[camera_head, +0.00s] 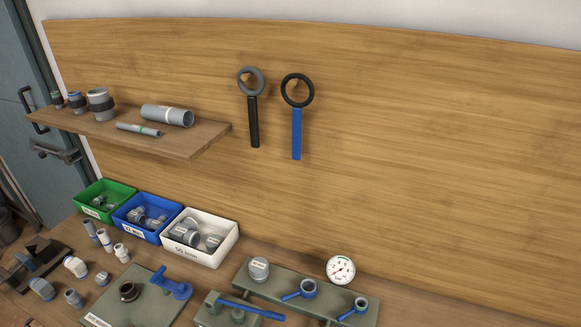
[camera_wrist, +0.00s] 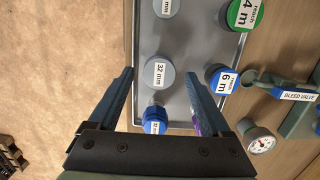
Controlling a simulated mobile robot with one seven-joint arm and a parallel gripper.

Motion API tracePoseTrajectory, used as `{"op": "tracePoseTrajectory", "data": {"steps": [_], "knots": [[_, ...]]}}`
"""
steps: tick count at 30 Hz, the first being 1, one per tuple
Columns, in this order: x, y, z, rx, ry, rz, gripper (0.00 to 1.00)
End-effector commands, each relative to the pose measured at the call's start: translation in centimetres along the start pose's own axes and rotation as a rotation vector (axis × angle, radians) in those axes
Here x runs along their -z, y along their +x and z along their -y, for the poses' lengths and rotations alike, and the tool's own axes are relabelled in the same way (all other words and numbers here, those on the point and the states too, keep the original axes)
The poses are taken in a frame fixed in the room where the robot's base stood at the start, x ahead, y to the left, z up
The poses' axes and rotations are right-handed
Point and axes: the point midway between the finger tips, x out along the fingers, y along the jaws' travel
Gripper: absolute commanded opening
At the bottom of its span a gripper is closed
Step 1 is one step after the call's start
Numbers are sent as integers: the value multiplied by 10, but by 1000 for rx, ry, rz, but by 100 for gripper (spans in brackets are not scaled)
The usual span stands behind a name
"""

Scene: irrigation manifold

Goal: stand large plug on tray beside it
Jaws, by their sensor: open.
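My gripper (camera_wrist: 159,74) is open in the wrist view, its two fingers pointing over a grey tray (camera_wrist: 205,45). A round grey piece labelled "32 mm" (camera_wrist: 158,73) is seen end-on between the fingertips; contact cannot be told. A blue-ended piece with a label (camera_wrist: 155,121) shows nearer the gripper's base, between the fingers, with a grey part beside it. Another grey round piece (camera_wrist: 165,8) is at the top edge. Which piece is the large plug is not clear. The head view shows neither gripper nor tray.
Green "4 m" (camera_wrist: 243,14) and blue "6 m" (camera_wrist: 222,79) caps stand at the tray's right side. A bleed valve (camera_wrist: 290,94) and gauge (camera_wrist: 259,140) lie to the right. In the head view, a white bin (camera_head: 225,247) and a shelf (camera_head: 190,142) hold fittings.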

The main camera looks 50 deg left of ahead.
Motion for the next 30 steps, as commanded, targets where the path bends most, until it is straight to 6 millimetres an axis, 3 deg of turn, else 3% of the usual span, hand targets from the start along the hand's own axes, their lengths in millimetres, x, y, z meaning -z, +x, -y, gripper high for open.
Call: {"op": "tracePoseTrajectory", "data": {"steps": [15,21,30], "knots": [[0,-93,1,4,0,0,82],[0,-109,0,0,0,0,82],[2,-115,5,19,-8,-3,82]]}}
